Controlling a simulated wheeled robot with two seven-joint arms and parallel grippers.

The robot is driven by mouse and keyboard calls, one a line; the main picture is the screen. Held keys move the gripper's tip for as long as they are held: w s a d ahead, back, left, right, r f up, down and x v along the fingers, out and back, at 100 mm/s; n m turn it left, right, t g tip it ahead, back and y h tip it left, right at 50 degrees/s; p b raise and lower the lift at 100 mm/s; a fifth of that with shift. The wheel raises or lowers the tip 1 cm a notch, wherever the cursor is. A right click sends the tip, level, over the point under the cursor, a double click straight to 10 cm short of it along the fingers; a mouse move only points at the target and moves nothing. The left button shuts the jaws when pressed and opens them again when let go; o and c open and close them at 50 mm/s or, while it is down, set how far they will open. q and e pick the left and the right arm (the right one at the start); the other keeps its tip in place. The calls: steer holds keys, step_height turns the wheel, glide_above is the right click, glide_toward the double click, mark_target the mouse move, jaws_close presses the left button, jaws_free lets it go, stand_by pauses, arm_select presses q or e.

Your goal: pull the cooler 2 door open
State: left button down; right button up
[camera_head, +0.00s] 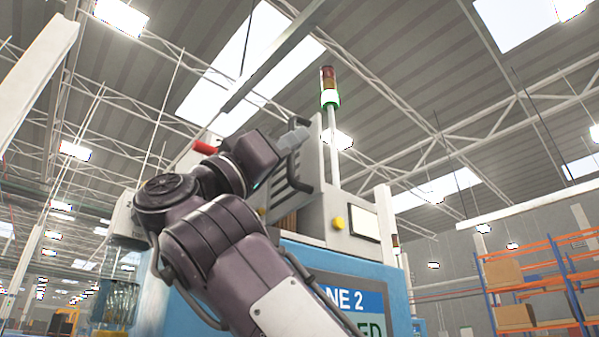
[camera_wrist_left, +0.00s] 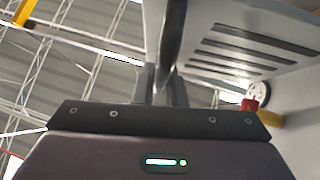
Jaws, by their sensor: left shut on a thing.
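The cooler door (camera_head: 308,165) is a grey panel with dark slots, high on the blue and grey machine in the head view. It fills the upper right of the left wrist view as a slotted panel (camera_wrist_left: 290,30). A dark curved handle bar (camera_wrist_left: 172,38) runs along its edge. My left gripper (camera_head: 292,140) is raised at the door's upper part. In the wrist view its fingers (camera_wrist_left: 160,86) are shut on the handle. The arm hides part of the door, so I cannot tell how far it stands open. My right gripper is not in view.
The machine body (camera_head: 325,262) has a sign ending "NE 2" (camera_head: 350,298). A signal tower (camera_head: 330,110) rises behind the door. A round gauge (camera_wrist_left: 258,92) and a red part (camera_wrist_left: 249,105) sit near the panel. Orange racks (camera_head: 530,285) stand far right.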

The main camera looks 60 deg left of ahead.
arm_select(q)
steer(key=shift+s+y, duration=0.25)
steer(key=shift+y, duration=0.05)
steer(key=c, duration=1.8)
jaws_free()
steer(key=shift+a, duration=0.1)
steer(key=shift+o, duration=0.2)
steer(key=shift+s, duration=0.1)
steer(key=b+v, duration=0.4)
steer(key=v, duration=0.3)
steer(key=shift+s+f, duration=0.25)
steer(key=shift+s, duration=0.05)
